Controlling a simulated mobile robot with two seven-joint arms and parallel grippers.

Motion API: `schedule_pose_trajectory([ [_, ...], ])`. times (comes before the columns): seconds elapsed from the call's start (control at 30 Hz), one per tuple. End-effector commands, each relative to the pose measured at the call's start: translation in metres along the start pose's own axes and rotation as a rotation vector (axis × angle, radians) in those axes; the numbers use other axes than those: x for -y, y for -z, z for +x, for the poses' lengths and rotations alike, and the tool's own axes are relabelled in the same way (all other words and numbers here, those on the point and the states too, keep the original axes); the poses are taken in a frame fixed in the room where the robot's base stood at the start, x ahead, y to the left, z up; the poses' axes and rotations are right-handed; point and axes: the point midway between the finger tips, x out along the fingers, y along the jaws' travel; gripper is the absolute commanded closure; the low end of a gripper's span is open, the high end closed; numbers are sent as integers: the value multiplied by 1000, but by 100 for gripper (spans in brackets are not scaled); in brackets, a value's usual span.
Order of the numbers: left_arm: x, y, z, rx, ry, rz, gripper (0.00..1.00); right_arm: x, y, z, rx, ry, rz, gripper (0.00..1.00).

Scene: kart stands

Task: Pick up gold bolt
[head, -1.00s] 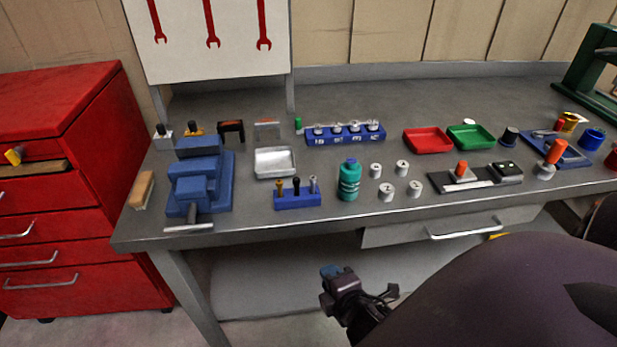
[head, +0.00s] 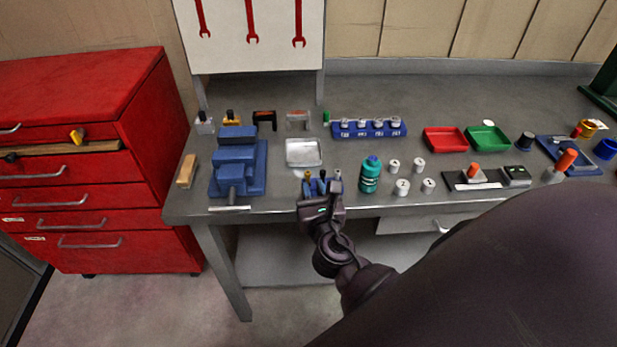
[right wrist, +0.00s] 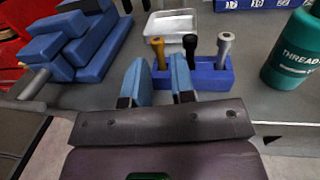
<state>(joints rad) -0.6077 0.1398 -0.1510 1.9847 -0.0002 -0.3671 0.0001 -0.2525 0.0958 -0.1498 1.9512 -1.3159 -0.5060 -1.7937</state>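The gold bolt (right wrist: 158,52) stands upright in the left hole of a small blue block (right wrist: 204,76), with a black bolt (right wrist: 190,50) and a silver bolt (right wrist: 224,48) to its right. In the head view the gold bolt (head: 307,176) shows just above my right gripper (head: 320,184), which hides most of the block. In the right wrist view the two blue fingers of my right gripper (right wrist: 160,80) are apart and empty. They point toward the block, in front of the gold bolt. My left gripper is not in view.
A blue vise (head: 238,165) stands to the left and a green bottle (head: 370,176) close to the right. A silver tray (head: 304,153) lies behind the block. Several metal cylinders stand right of the bottle.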

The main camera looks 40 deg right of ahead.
Motion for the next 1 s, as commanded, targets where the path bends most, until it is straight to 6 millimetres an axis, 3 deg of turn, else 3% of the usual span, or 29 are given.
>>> schedule_pose_trajectory([
  [0.33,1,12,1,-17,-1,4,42,-1,-2,27,0,0,4,77],
  [0.6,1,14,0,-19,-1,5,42,-2,-3,62,-1,0,4,77],
  [0.93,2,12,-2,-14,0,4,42,-1,-2,69,-2,1,4,77],
  [1.0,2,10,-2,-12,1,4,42,-1,-2,69,-2,1,4,84],
])
